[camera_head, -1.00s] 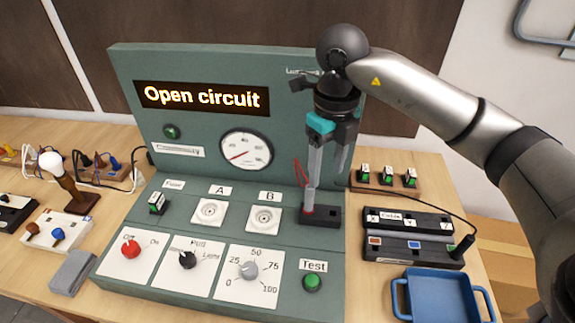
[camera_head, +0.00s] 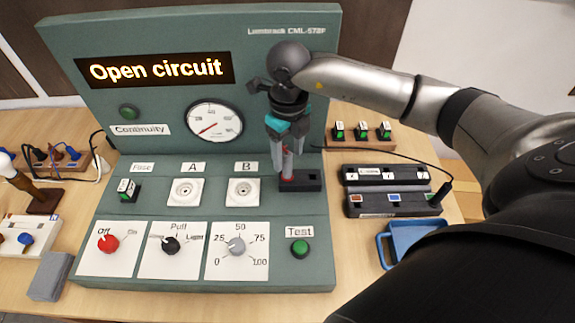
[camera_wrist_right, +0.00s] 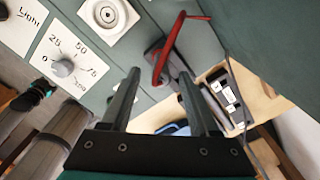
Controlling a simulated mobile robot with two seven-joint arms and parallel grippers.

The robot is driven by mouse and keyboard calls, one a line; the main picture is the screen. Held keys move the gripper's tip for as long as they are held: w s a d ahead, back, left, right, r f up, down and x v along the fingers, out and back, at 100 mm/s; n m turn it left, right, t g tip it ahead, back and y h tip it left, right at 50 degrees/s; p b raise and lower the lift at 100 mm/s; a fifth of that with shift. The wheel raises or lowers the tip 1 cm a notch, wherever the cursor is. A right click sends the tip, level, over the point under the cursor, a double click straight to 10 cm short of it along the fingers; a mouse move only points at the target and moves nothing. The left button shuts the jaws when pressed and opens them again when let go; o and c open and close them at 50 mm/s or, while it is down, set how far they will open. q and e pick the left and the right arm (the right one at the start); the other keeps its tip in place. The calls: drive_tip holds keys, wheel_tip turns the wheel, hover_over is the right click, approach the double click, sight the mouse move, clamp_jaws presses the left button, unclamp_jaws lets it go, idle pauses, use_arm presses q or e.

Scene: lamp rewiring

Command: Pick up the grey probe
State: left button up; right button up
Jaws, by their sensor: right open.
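A dark probe (camera_head: 440,194), which looks like the grey probe, leans at the right end of the black blocks, with a dark cable running back to the panel. My right gripper (camera_head: 287,158) is open above the black holder (camera_head: 312,181) on the panel, well left of that probe. A red probe (camera_wrist_right: 167,55) with a red lead stands in the holder, just beyond my right fingertips (camera_wrist_right: 158,78); whether it is between them I cannot tell. A dark part with teal, probably my left gripper (camera_wrist_right: 35,96), shows at the left edge of the wrist view, its jaws unclear.
The green test panel (camera_head: 60,240) reads "Open circuit" and has sockets A and B (camera_head: 243,191), knobs and a green button (camera_head: 300,248). Black blocks (camera_head: 385,204), a blue tray (camera_head: 385,250) and a fuse rack (camera_head: 362,143) stand to the right. My right arm covers the right side.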

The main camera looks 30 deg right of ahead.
sight(287, 166)
wheel_tip(287, 166, down, 5)
drive_tip(key=shift+w+r+p, duration=0.1)
drive_tip(key=shift+p, duration=0.2)
clamp_jaws()
idle(0.4)
